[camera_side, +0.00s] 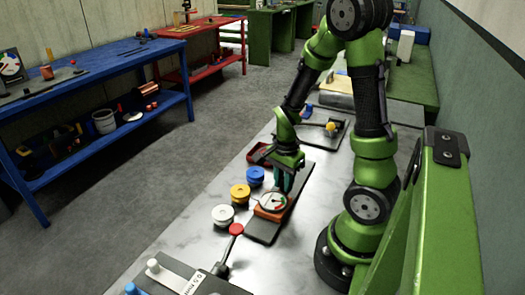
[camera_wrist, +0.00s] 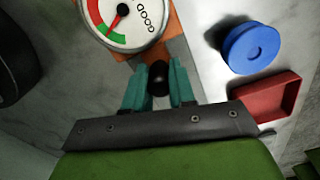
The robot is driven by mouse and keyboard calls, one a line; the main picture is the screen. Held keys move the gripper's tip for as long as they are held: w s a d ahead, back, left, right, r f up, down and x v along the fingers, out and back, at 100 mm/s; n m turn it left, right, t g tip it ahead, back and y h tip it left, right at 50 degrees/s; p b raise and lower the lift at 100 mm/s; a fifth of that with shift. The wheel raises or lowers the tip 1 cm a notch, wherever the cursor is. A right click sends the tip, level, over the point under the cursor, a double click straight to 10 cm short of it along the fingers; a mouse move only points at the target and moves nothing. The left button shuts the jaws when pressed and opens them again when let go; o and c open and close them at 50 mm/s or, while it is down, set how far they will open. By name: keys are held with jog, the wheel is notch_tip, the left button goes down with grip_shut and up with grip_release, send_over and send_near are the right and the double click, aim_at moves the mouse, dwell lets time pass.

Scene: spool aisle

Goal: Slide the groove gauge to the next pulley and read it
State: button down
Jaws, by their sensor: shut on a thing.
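The groove gauge is an orange block with a round white dial (camera_side: 272,202) on a dark rail plate (camera_side: 262,231). In the side view my gripper (camera_side: 285,182) is just behind the dial. White (camera_side: 223,214), yellow (camera_side: 240,193) and blue (camera_side: 255,175) pulleys stand in a row left of the rail.
A red tray (camera_side: 259,153) lies beyond the blue pulley; it also shows in the wrist view (camera_wrist: 268,100). A red-knobbed lever (camera_side: 236,229) stands near the front. A dark plate with a yellow knob (camera_side: 331,127) lies farther back. The bench left of the pulleys is bare.

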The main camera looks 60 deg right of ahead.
jog(key=c, duration=0.9)
grip_release()
jog(key=shift+c, duration=0.2)
notch_tip(320, 180, up, 17)
jog(key=shift+d, duration=0.1)
jog(key=a+r+n+t+y, duration=0.1)
jog(key=a+r+n+t, duration=0.1)
jog(key=a+n, duration=0.6)
jog(key=w+a+r+n+t+y, duration=0.1)
jog(key=a+r+n+t, duration=0.1)
jog(key=a+n+t, duration=0.3)
jog(key=a+n, duration=0.3)
jog(key=n, duration=0.1)
jog(key=shift+a+r, duration=0.2)
jog(key=shift+a, duration=0.2)
